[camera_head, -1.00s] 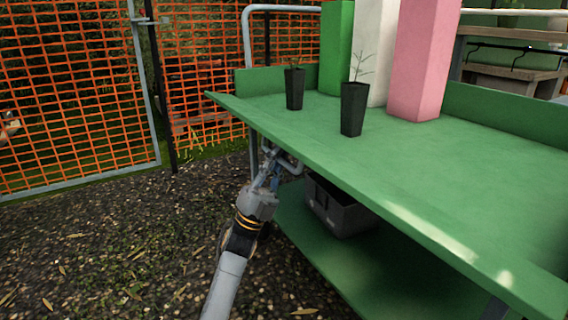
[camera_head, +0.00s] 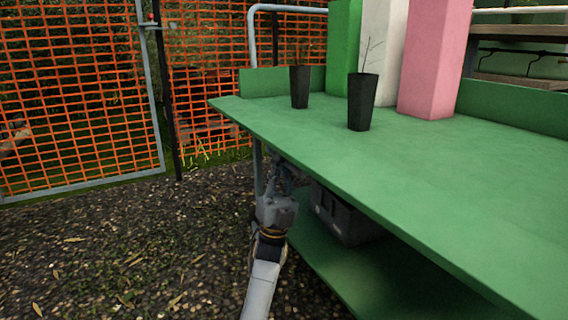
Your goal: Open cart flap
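The green cart (camera_head: 440,185) fills the right side, with a flat top and a lower shelf. The near side of its top is level and shows no separate hanging flap. My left gripper (camera_head: 281,172) is beside the cart's left end, just under the edge of the top. Its fingers are dark and small in the shade, and I cannot tell whether they are open or shut or touch the cart. My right gripper is not in view.
Two black pots (camera_head: 299,87) (camera_head: 362,101) with thin plants stand on the top. Green, white and pink (camera_head: 433,60) tall blocks stand behind them. A grey crate (camera_head: 343,217) sits on the lower shelf. An orange mesh fence (camera_head: 70,95) is at the left. The gravel ground is clear.

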